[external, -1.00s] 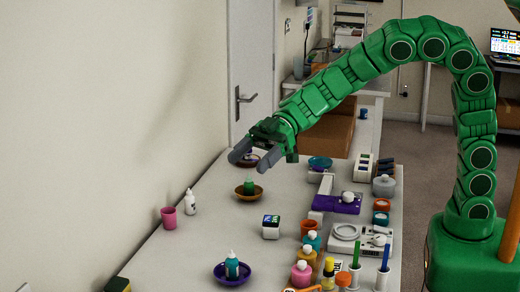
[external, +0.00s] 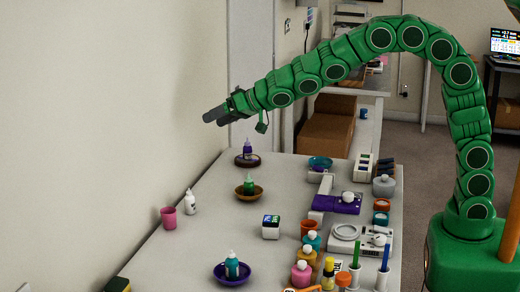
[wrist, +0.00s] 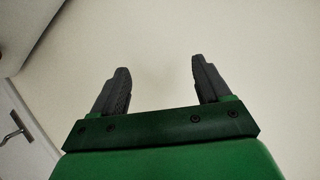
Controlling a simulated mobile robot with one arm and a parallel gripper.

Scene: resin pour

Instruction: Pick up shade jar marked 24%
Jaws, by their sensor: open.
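My gripper (external: 214,115) is raised above the far left part of the table, by the wall. In the wrist view its two grey fingers (wrist: 160,85) are apart with only bare wall between them. Small capped bottles stand on saucers: a purple one (external: 247,148) on a dark saucer, a green one (external: 249,184) on a brown saucer and a teal one (external: 232,264) on a purple saucer. The purple one is nearest to the gripper, lower and to its right. No 24% marking is readable, so I cannot tell which is the shade jar.
A pink cup (external: 169,218) and a white bottle (external: 190,202) stand near the wall. A small cube display (external: 271,227) is mid-table. Several jars, a purple stand (external: 337,204) and a white device (external: 358,242) crowd the right side. The table (external: 215,225) has bare room on the left.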

